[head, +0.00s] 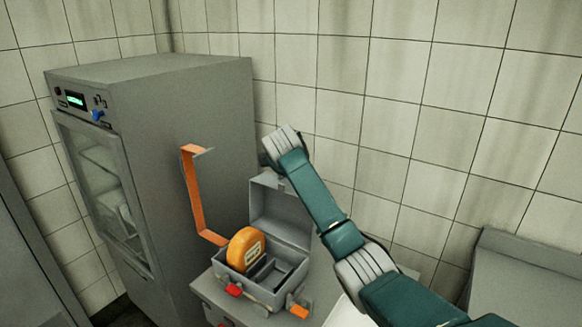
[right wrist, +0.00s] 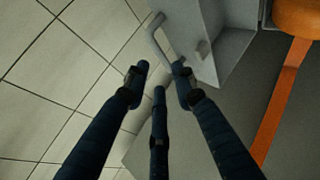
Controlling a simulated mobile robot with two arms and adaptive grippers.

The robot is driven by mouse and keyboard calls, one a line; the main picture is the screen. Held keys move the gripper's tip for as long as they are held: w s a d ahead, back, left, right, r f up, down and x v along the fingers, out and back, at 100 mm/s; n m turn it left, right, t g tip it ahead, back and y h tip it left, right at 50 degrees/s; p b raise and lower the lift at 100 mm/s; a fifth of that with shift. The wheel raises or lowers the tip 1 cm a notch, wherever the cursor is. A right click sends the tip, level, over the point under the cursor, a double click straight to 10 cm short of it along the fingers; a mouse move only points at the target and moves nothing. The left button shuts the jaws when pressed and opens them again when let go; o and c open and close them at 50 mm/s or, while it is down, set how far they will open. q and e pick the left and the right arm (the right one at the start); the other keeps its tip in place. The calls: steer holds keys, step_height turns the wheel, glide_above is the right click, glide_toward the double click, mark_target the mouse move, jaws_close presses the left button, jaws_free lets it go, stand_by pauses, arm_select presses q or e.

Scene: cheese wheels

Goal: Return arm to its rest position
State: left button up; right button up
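My right arm comes in from the right in the head view, its wrist (head: 283,143) raised above the open lid of a grey case (head: 232,259). The fingers are hidden there. In the right wrist view, my right gripper (right wrist: 158,80) has its fingers spread apart with nothing visible held between them. One fingertip overlaps a grey bent bar (right wrist: 157,32) beside the grey lid (right wrist: 220,45); I cannot tell if they touch. My left gripper is not in view.
A tall grey cabinet (head: 175,150) with a glass door stands left of the case. An orange bent strip (head: 192,200) rises beside the case. Tiled walls (head: 400,80) stand behind. A grey surface (head: 535,280) lies at far right.

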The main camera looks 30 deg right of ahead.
steer(key=shift+s+a+r, duration=0.35)
steer(key=shift+s+r, duration=0.05)
steer(key=shift+s, duration=0.1)
steer(key=shift+f, duration=0.1)
